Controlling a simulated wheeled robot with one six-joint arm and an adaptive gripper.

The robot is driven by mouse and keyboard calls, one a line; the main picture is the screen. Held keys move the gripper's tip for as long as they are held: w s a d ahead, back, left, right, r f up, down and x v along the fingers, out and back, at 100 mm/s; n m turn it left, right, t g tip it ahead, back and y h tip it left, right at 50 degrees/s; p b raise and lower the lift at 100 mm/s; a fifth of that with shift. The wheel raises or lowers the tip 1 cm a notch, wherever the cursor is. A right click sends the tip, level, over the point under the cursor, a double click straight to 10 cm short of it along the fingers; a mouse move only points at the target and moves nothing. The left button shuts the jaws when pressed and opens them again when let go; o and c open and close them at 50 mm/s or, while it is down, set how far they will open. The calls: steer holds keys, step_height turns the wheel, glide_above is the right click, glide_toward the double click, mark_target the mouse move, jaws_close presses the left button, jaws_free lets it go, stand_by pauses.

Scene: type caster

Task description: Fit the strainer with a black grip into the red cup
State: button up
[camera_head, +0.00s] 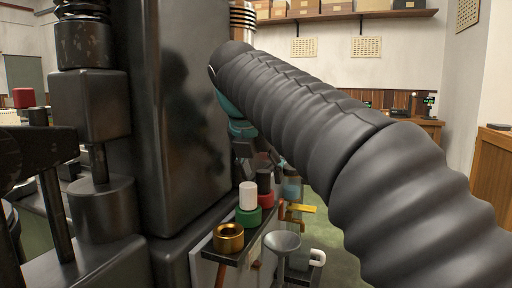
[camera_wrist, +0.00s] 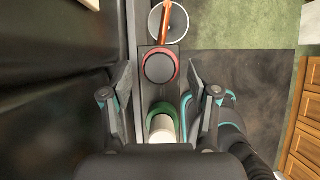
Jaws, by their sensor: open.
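The red cup (camera_head: 266,199) stands on a narrow dark shelf, partly hidden by my arm. The black grip (camera_head: 264,180) rises upright from it. In the wrist view the black grip (camera_wrist: 160,68) is a dark disc inside the red rim (camera_wrist: 148,52); how deep its strainer sits cannot be seen. My gripper (camera_wrist: 159,95) is open and empty, its fingers on either side of the line of cups, between the black grip and a white grip (camera_wrist: 162,128). In the head view my gripper is mostly hidden by the arm, close above and behind the cups.
The white grip (camera_head: 248,196) stands in a green cup (camera_head: 248,216), nearer than the red one. A brass cup (camera_head: 229,237) is nearer still. A grey funnel-shaped piece (camera_head: 282,242) and a yellow lever (camera_head: 299,208) are to the right. A tall dark machine body (camera_head: 175,110) rises close on the left.

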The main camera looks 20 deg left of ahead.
steer(key=v, duration=0.9)
steer(key=shift+s+r, duration=0.15)
steer(key=shift+r, duration=0.1)
steer(key=shift+d, duration=0.1)
steer(key=s+d+f+m, duration=0.1)
steer(key=d+f+m, duration=0.5)
steer(key=d+m, duration=0.3)
steer(key=s+d+f+m, duration=0.1)
steer(key=d+f+m, duration=0.6)
steer(key=d, duration=0.5)
steer(key=s+d+f+m, duration=0.5)
steer(key=f+m, duration=0.4)
steer(key=f, duration=0.2)
steer(key=s+d+f+m, duration=0.5)
steer(key=s+f+m, duration=0.3)
steer(key=f+m, duration=0.2)
steer(key=shift+s+d+f+y, duration=0.3)
steer(key=shift+d+f, duration=0.1)
steer(key=shift+f, duration=0.35)
